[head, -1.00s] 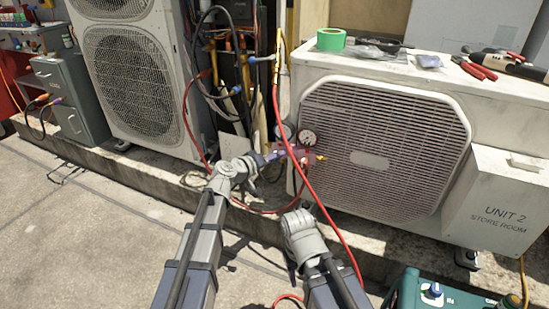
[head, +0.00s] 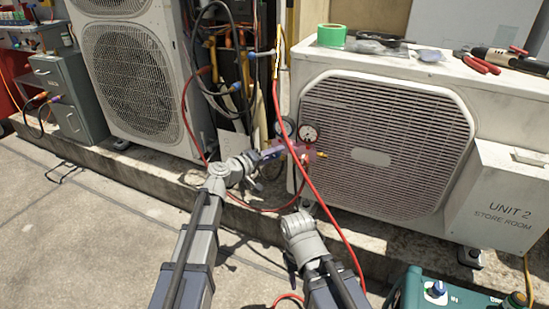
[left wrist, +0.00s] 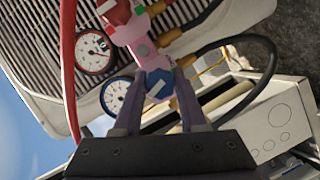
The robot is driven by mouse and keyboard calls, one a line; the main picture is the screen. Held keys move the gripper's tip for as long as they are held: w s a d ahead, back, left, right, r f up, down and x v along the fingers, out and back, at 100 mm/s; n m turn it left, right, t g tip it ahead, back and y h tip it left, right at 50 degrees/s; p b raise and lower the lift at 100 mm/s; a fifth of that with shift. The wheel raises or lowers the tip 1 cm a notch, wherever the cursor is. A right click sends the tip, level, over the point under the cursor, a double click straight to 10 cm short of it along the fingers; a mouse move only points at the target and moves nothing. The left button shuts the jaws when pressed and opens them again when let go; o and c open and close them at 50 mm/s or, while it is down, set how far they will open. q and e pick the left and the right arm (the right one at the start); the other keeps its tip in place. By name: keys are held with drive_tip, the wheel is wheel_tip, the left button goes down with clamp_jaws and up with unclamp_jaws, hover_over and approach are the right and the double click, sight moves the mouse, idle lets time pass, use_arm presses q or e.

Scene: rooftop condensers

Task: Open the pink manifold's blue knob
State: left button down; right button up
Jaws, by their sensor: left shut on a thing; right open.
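The pink manifold (head: 298,150) hangs in front of the left edge of the right condenser. In the left wrist view the manifold (left wrist: 130,35) has a red knob (left wrist: 116,12) at its far end and a blue knob (left wrist: 158,84) at its near end. My left gripper (left wrist: 158,90) is shut on the blue knob, one finger on each side. In the head view my left gripper (head: 268,155) reaches the manifold's left end, hiding the blue knob. My right gripper (head: 290,259) is low beside its wrist, mostly hidden, open and away from the manifold.
A red-rimmed gauge (left wrist: 95,52) and a blue-rimmed gauge (left wrist: 116,97) sit beside the manifold. A red hose (head: 289,130) crosses in front of it and runs down past my right arm. Black hoses (head: 205,75) hang at left. A teal case (head: 425,292) stands at lower right.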

use_arm(q)
drive_tip(key=shift+n+h+b, duration=0.6)
drive_tip(key=shift+n+b, duration=0.3)
drive_tip(key=shift+n, duration=0.3)
drive_tip(key=shift+c, duration=2.3)
unclamp_jaws()
drive_tip(key=shift+t, duration=0.3)
drive_tip(key=v, duration=0.7)
drive_tip(key=shift+s+a, duration=0.3)
